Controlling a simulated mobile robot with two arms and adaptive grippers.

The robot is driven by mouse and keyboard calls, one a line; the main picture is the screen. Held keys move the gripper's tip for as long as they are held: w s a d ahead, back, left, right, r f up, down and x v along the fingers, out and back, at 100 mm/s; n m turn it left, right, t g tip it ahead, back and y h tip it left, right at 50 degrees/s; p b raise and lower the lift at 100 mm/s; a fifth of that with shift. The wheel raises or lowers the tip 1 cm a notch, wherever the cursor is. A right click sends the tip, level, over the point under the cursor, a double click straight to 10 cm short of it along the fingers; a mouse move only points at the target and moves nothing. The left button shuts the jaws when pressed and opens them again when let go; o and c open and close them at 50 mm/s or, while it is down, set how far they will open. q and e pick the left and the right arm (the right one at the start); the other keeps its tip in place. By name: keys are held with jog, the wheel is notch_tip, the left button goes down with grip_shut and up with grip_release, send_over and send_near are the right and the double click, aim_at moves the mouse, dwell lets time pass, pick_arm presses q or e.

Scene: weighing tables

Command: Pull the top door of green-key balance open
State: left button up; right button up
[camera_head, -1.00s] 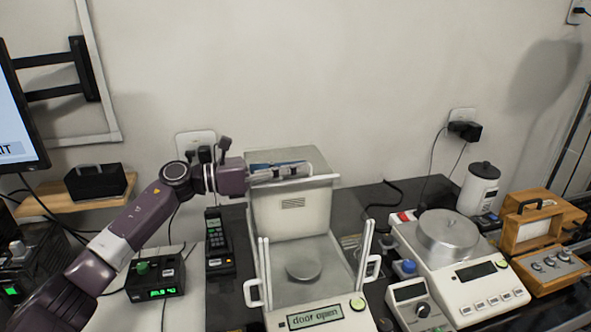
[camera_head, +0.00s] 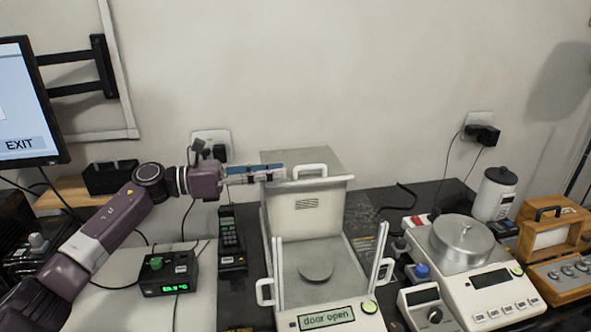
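The balance with the green key (camera_head: 369,307) has a display (camera_head: 326,317) reading "door open". Its weighing pan (camera_head: 316,272) is visible from above with no cover over the chamber. The top door's white handle (camera_head: 309,168) stands at the top front edge of the rear housing (camera_head: 305,210). The door panel appears slid back over that housing. My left gripper (camera_head: 284,174) is just left of the handle, apart from it or barely touching; its finger opening cannot be made out. My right gripper is not in view.
White side-door handles (camera_head: 265,291) stick out on both sides of the balance. A second balance (camera_head: 462,240) with a round metal pan stands to the right.

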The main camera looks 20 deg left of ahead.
pick_arm(q)
jog(key=v, duration=0.3)
jog(key=shift+s+a, duration=0.1)
jog(key=shift+a, duration=0.05)
dwell(0.4)
